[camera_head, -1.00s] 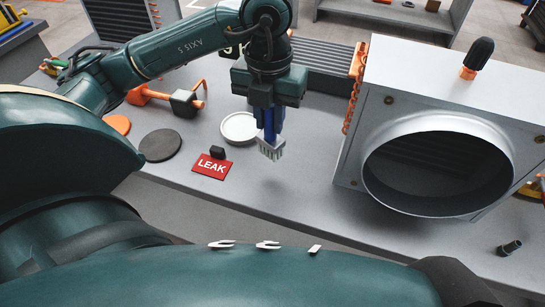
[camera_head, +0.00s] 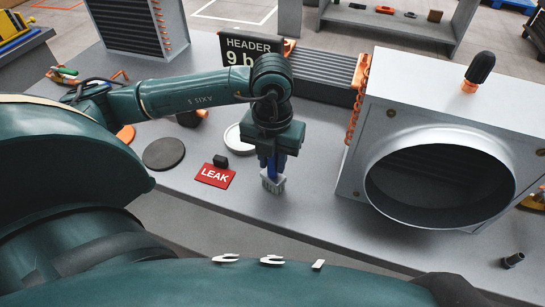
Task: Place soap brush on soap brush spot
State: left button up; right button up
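The soap brush (camera_head: 273,184) has a blue handle and pale grey-white bristles pointing down. My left gripper (camera_head: 272,162) is shut on its handle and holds it upright, low over the grey table, right of the red LEAK sign. I cannot tell whether the bristles touch the table. A white round dish (camera_head: 232,141) lies just behind and left of the brush, partly hidden by my gripper. A dark grey disc (camera_head: 163,153) and an orange disc (camera_head: 126,133) lie further left. No spot is labelled for the brush. My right gripper is not in view.
A large metal housing (camera_head: 362,150) with a round duct opening stands to the right. A HEADER sign (camera_head: 238,50) and finned coil (camera_head: 322,75) are behind. The table's front edge is close; bare table lies right of the brush.

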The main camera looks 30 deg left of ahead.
pick_arm(q)
jog(key=o, duration=0.4)
jog(key=shift+c, duration=0.2)
notch_tip(320, 180, up, 12)
jog(key=shift+r, duration=0.15)
jog(key=shift+s, duration=0.1)
dwell(0.5)
